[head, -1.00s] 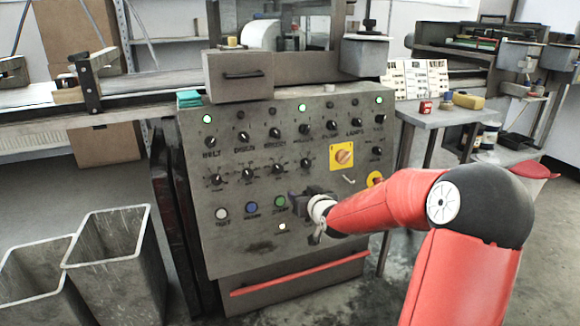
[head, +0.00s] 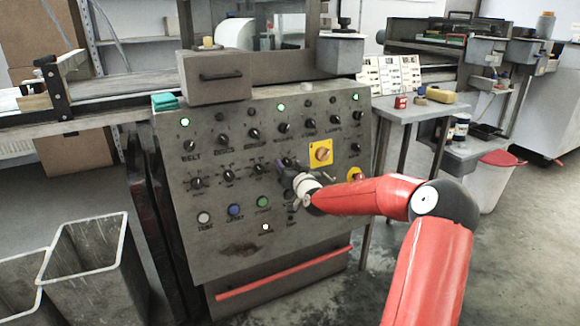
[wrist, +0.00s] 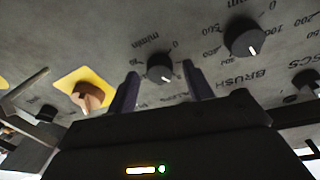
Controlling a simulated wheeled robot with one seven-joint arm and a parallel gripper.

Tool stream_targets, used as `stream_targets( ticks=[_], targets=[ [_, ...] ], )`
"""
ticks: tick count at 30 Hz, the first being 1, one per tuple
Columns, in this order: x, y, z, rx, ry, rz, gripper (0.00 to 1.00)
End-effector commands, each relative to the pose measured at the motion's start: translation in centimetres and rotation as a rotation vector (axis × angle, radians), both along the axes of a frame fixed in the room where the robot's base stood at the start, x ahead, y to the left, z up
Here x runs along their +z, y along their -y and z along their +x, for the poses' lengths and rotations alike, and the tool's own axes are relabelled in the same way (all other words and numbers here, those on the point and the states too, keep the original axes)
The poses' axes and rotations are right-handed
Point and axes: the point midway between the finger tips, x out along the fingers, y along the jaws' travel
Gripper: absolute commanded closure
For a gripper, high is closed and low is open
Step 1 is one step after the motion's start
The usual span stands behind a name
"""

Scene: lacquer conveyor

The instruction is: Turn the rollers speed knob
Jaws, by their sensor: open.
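My gripper (head: 288,172) is at the control panel (head: 235,225), by the right end of the lower knob row. In the wrist view my gripper (wrist: 158,85) is open, with one dark finger on each side of a small black knob (wrist: 160,67). The knob has a white pointer mark and a scale lettered "m/min". Gaps show between the knob and both fingers. The lettering nearest this knob is partly hidden by my gripper, so I cannot read its name. In the head view my gripper covers most of this knob.
A yellow-plated orange rotary switch (head: 320,152) sits close to my gripper; it also shows in the wrist view (wrist: 88,95). A neighbouring black knob (wrist: 245,37) is near the "BRUSH" label. Coloured buttons (head: 234,210) lie below left. Grey bins (head: 92,262) stand at left.

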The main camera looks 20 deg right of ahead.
Motion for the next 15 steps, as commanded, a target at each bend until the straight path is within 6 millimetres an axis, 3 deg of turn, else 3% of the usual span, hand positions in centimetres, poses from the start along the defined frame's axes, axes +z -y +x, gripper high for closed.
stream_targets(
  ticks=[6, 15],
  targets=[
    [-0.05, -0.01, 0.05, 0.0, -0.001, 0.0, 0.49],
    [-0.05, -0.01, 0.03, 0.0, -0.001, 0.0, 0.87]
  ],
)
